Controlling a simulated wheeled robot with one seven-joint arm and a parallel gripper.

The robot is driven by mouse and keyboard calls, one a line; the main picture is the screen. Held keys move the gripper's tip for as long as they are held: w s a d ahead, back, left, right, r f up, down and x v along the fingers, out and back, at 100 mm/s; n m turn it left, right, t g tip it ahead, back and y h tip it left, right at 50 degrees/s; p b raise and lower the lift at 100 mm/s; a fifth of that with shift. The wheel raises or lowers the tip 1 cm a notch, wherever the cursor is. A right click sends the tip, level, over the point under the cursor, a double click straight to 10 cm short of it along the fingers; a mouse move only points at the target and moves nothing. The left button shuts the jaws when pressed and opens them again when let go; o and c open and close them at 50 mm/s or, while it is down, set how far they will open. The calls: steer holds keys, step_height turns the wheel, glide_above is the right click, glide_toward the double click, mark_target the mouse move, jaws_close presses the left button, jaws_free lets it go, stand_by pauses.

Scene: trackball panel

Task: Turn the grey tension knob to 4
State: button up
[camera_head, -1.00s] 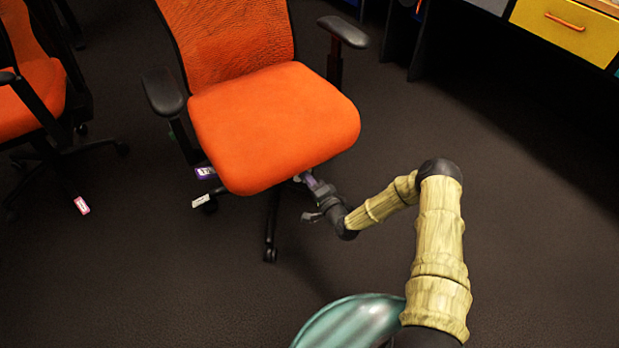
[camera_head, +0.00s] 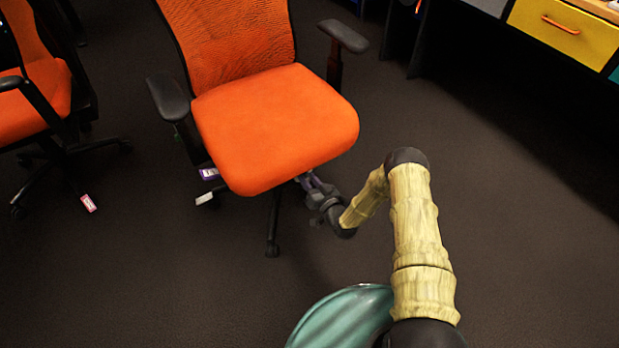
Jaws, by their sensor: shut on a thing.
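The orange office chair (camera_head: 275,125) stands in the middle of the view. My gripper (camera_head: 304,181) reaches in low from the right, its tips at the underside of the seat's front right edge. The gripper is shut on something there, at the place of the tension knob. The grey knob itself is hidden by the seat and the gripper, so its number marks and setting cannot be read. A purple and white tag (camera_head: 209,174) and a white tag (camera_head: 206,198) hang below the seat's left side, too small to read.
A desk with a yellow drawer (camera_head: 565,32) is at the upper right. A chair caster leg (camera_head: 273,225) stands left of my gripper. The dark floor to the right is clear.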

steer(key=shift+s+f+n+p, duration=0.1)
steer(key=shift+f+n+p, duration=0.1)
steer(key=shift+n, duration=0.35)
steer(key=shift+s+f+n+p, duration=0.1)
steer(key=shift+n+p, duration=0.05)
steer(key=shift+n, duration=0.4)
steer(key=shift+d, duration=0.1)
steer(key=o, duration=1)
steer(key=shift+w, duration=0.1)
steer(key=shift+r, duration=0.1)
steer(key=shift+r, duration=0.1)
steer(key=p+v, duration=0.5)
steer(key=v, duration=1.2)
steer(key=shift+d, duration=0.1)
